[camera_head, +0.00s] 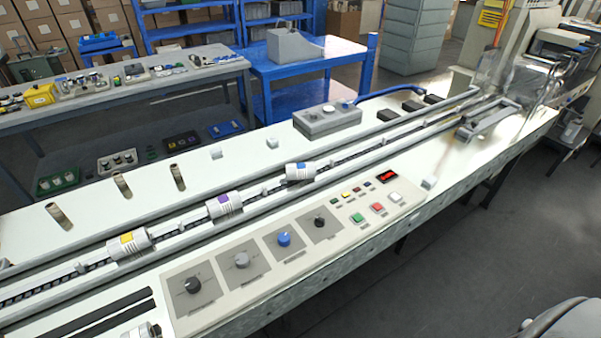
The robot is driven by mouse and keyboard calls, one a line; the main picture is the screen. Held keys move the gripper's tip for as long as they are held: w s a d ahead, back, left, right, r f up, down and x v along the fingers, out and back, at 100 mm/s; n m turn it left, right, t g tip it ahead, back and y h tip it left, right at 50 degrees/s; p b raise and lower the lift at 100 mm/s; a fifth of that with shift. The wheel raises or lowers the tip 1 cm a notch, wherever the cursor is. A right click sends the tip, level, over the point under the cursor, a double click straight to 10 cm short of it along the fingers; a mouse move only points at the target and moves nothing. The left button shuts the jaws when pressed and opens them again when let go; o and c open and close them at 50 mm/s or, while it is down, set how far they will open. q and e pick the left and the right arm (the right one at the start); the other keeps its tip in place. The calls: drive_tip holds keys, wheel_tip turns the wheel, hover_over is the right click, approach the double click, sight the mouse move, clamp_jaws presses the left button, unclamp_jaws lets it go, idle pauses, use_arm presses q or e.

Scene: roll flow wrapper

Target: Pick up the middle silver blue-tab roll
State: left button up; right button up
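A silver roll with a blue tab (299,172) lies in the conveyor channel (180,238). It is the farthest right of three similar rolls there. The middle one is a silver roll with a purple tab (223,205), and a silver roll with a yellow tab (127,242) lies nearest on the left. All three lie apart along the channel, and nothing touches the blue-tab roll from above. Neither of my grippers shows in the head view.
A control panel with knobs (283,240) and coloured buttons runs along the front edge. Several brown tubes (121,184) stand behind the channel. A grey box (327,120) sits behind the blue-tab roll. A silver metal part (146,331) is cut off at the bottom left.

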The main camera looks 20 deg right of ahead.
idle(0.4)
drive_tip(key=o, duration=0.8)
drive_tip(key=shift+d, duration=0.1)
